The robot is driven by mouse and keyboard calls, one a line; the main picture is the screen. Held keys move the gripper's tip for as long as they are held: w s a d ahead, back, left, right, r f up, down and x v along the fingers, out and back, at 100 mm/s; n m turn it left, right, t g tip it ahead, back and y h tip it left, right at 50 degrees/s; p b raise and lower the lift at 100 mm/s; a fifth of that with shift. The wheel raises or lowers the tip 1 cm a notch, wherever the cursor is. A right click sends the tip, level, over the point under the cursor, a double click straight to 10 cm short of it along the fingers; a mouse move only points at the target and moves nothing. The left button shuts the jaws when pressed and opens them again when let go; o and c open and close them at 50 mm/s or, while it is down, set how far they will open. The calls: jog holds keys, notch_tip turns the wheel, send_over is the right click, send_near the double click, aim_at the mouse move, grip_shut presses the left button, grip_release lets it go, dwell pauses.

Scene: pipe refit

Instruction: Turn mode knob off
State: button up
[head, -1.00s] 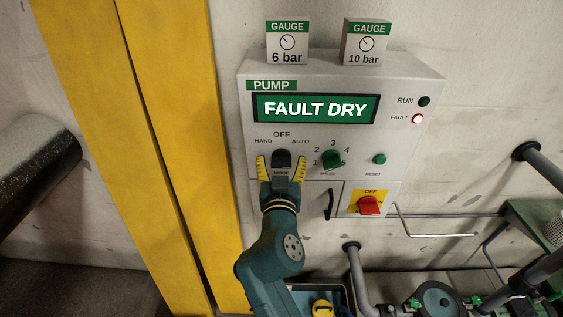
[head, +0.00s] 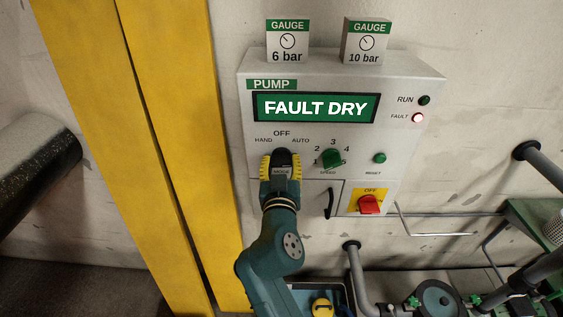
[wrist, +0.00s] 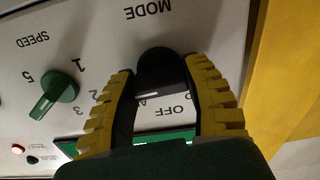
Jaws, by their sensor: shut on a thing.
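The black mode knob (head: 282,156) is on the grey pump panel (head: 410,85), below the labels HAND, OFF and AUTO. It also shows in the wrist view (wrist: 161,72), where the picture is upside down. My gripper (head: 281,163) is shut on the knob, with one yellow ribbed finger on each side of it. In the wrist view the gripper (wrist: 165,85) has its fingers either side of the knob. The panel display (head: 315,108) reads FAULT DRY.
The green speed knob (head: 332,159) is close to the right of my gripper. A green reset button (head: 379,159) and a red switch on a yellow plate (head: 369,204) are farther right. A black door handle (head: 329,204) is below. A yellow column (head: 185,130) stands to the left.

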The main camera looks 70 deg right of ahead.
jog(key=n, duration=0.3)
jog(key=shift+n+p, duration=0.3)
jog(key=shift+n, duration=0.1)
jog(key=shift+n+p, duration=0.6)
jog(key=shift+n, duration=1.4)
jog(key=o, duration=1.2)
jog(key=v, duration=1.2)
